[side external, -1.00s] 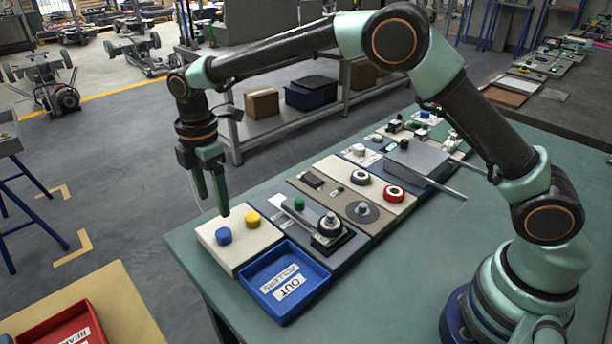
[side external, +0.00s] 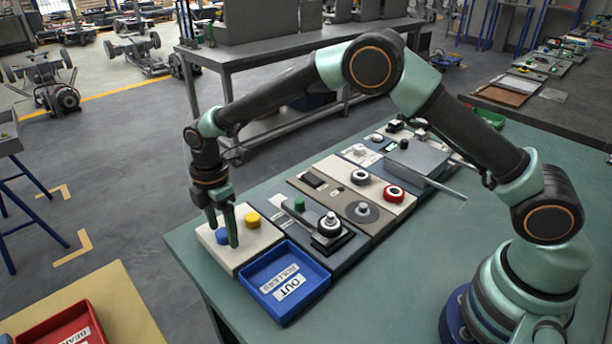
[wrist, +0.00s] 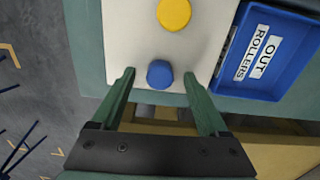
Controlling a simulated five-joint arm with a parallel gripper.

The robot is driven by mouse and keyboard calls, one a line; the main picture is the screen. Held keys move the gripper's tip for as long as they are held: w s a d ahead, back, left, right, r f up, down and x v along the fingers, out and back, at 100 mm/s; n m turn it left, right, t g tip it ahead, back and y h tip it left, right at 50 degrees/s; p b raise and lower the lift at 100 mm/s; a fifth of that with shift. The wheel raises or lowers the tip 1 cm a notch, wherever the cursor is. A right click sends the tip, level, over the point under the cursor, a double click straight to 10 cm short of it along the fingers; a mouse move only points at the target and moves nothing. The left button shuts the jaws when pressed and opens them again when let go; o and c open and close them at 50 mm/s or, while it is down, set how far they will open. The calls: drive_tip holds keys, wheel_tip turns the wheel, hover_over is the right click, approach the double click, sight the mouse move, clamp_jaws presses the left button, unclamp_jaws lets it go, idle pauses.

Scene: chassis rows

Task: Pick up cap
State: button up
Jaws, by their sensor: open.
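A blue cap (side external: 222,237) and a yellow cap (side external: 253,220) stand on a pale plate (side external: 237,262) at the near left end of the row. My gripper (side external: 223,234) is open, its fingers pointing down at the blue cap. In the wrist view, the blue cap (wrist: 159,73) appears between the two spread fingertips of my gripper (wrist: 159,74), with a gap on each side. The yellow cap (wrist: 174,14) lies beyond the fingers there. One finger partly hides the blue cap in the side view. I cannot tell the exact fingertip height.
A blue tray labelled OUT ROLLERS (side external: 318,275) stands beside the pale plate. Panels with knobs and a lever (side external: 300,212) continue up the row. A grey box (side external: 417,163) sits farther along. The green table (side external: 420,270) is clear at the front right.

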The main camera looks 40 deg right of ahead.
clamp_jaws()
drive_tip(key=shift+r, duration=0.2)
